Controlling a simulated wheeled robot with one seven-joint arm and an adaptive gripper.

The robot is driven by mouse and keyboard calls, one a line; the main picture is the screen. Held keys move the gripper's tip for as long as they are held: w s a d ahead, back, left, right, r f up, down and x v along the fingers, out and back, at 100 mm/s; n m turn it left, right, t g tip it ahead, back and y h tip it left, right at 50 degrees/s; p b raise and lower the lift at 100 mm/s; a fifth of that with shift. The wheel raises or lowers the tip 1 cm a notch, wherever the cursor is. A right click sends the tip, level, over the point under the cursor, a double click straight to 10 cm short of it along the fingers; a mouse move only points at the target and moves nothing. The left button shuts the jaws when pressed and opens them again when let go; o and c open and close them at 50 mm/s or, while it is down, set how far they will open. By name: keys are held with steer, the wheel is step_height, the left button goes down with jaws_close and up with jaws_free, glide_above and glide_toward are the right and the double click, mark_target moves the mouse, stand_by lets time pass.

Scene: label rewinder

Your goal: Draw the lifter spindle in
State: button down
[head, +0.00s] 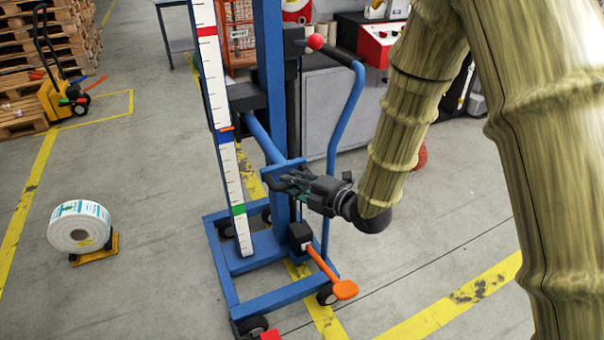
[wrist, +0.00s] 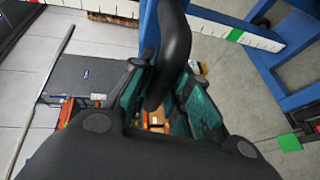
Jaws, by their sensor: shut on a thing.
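The lifter is a blue wheeled frame with an upright mast (head: 272,60) and a white ruled scale (head: 230,165). A blue tube (head: 262,138), which looks like the spindle, slants from the black carriage block (head: 245,97) toward a blue crossbar (head: 284,166). My gripper (head: 283,181) is at the crossbar, in front of the mast's lower part. In the wrist view my gripper (wrist: 163,80) has its teal-lined fingers on both sides of a curved black handle (wrist: 173,45) and is shut on it. The handle's joint to the spindle is hidden.
A label roll (head: 79,228) rests on a small yellow stand at left. An orange pedal (head: 345,290) sticks out low at the lifter's front. A curved blue push handle (head: 345,115) stands beside my gripper. Grey machinery (head: 335,110) is behind. The left floor is mostly clear.

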steer(key=shift+s+d+f, duration=0.1)
steer(key=shift+s+d, duration=0.15)
steer(key=shift+s, duration=0.35)
steer(key=shift+s+d+f, duration=0.1)
steer(key=shift+s+d, duration=0.1)
steer(key=shift+s, duration=0.4)
steer(key=c, duration=1.3)
jaws_free()
steer(key=shift+s+d+r, duration=0.1)
steer(key=shift+s+r, duration=0.05)
steer(key=v, duration=1.1)
steer(key=shift+s+d+r, duration=0.15)
steer(key=shift+s+d, duration=0.1)
steer(key=shift+d, duration=0.05)
